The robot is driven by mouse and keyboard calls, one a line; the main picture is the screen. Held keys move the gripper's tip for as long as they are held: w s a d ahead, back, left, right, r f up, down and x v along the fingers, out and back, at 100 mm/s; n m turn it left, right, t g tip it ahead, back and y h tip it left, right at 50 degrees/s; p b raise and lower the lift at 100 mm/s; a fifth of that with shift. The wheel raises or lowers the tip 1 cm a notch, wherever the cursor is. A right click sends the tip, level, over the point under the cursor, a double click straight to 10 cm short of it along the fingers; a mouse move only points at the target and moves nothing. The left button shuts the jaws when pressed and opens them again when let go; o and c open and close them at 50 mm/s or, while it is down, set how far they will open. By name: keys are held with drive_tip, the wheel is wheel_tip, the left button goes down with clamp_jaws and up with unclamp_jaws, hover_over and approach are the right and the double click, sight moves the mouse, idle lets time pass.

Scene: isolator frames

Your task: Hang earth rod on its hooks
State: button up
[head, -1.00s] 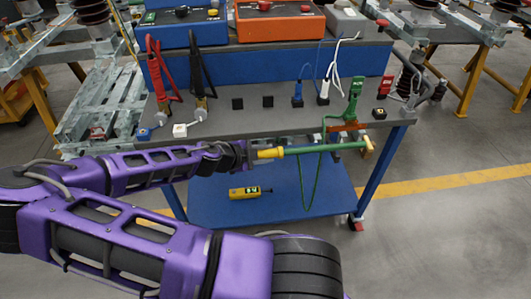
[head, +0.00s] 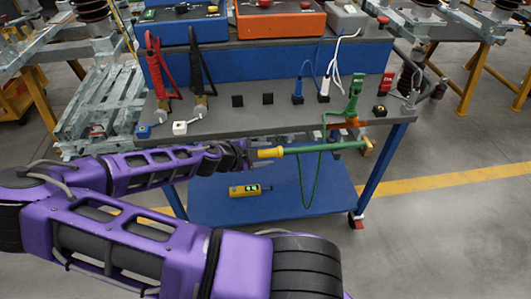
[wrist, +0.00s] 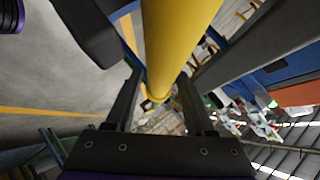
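The earth rod has a yellow handle (head: 270,153) and a green shaft (head: 325,147). It lies roughly level along the front edge of the workbench in the head view. Its right end is at a small yellowish bracket (head: 368,147) under the bench's right corner; whether it rests on it I cannot tell. My gripper (head: 248,155) is at the handle's left end. In the wrist view the yellow handle (wrist: 175,40) runs between the fingers of my gripper (wrist: 160,95), with gaps visible on both sides, so the fingers look open around it. The left hook is not clearly visible.
A green cable (head: 303,185) hangs in a loop below the rod from a green clamp (head: 354,98) on the grey benchtop (head: 240,122). A yellow device (head: 247,190) lies on the blue lower shelf (head: 295,203).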

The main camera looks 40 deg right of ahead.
drive_tip(key=shift+o, duration=0.7)
drive_tip(key=p+v, duration=0.2)
drive_tip(key=v, duration=1.5)
drive_tip(key=shift+p, duration=0.3)
drive_tip(key=shift+a+r, duration=0.2)
